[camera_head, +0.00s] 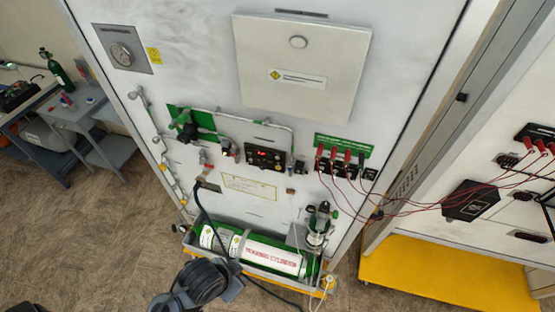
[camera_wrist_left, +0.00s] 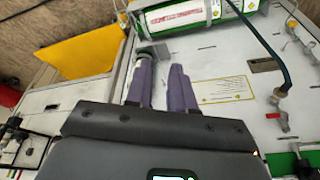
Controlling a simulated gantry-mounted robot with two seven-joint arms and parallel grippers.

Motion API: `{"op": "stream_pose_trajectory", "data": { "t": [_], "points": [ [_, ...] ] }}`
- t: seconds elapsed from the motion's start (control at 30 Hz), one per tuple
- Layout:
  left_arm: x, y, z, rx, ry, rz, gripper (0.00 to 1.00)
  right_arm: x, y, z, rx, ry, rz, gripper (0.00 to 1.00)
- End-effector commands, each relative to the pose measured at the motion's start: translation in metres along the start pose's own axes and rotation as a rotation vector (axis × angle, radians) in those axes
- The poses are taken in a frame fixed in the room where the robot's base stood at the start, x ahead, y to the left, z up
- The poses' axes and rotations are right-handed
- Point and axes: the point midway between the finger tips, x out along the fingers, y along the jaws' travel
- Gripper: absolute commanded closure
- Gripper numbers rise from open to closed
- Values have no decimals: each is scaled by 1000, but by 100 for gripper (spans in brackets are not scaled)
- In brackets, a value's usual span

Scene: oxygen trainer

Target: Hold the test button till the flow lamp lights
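In the head view, a white trainer panel carries a small black control box (camera_head: 267,158) with a red lit display. Small marks show on its face, but I cannot tell which is the test button or flow lamp, or whether the lamp is lit. My left gripper (camera_wrist_left: 160,68) shows in the left wrist view with its two purple fingers apart and panel showing between them. It is empty, in front of the panel beside the yellow-bordered label (camera_wrist_left: 222,90). The dark hand hides the panel below. A dark arm link of mine fills the head view's lower middle. My right gripper is not in view.
A green and white training cylinder (camera_head: 270,253) lies at the panel's foot, with a regulator (camera_head: 318,232) at its right. A black hose (camera_head: 207,220) hangs in front. Red leads (camera_head: 420,207) cross to the right cabinet. A grey bench (camera_head: 75,112) stands left.

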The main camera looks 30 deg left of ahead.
Motion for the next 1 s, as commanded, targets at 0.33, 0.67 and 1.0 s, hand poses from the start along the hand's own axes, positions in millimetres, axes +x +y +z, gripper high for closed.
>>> {"op": "stream_pose_trajectory", "data": {
  "t": [0.33, 0.67, 1.0],
  "points": [
    [0, 0, 0, 0, 0, 0, 100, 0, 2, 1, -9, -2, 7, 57],
    [0, 0, 0, 0, 0, 0, 100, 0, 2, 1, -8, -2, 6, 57],
    [0, 0, 0, 0, 0, 0, 100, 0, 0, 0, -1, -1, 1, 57]
  ]
}}
